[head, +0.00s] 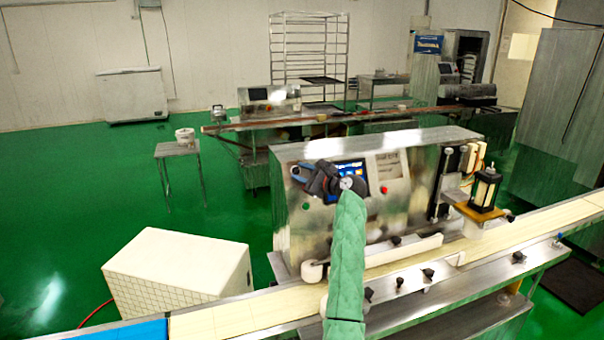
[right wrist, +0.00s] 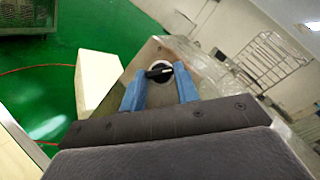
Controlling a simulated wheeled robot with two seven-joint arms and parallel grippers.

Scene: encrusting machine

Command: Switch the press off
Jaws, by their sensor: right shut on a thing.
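The press is a steel cabinet (head: 410,215) behind the conveyor, with a lit screen (head: 356,170), a red button (head: 384,190) and a green button (head: 306,207) on its front. My right gripper (head: 298,172) is at the upper left of that front. In the right wrist view, a black rotary knob (right wrist: 159,71) on a pale round base sits between the blue fingertips of the right gripper (right wrist: 160,85). The gripper is shut on the knob. The knob's dark handle lies roughly crosswise in that view. In the head view the fingers hide the knob. My left gripper is out of view.
A conveyor belt (head: 245,312) runs along the front of the press. A white box (head: 180,270) stands at the left. A black-topped press head (head: 485,188) stands over the belt at the right. Green floor is open at the far left.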

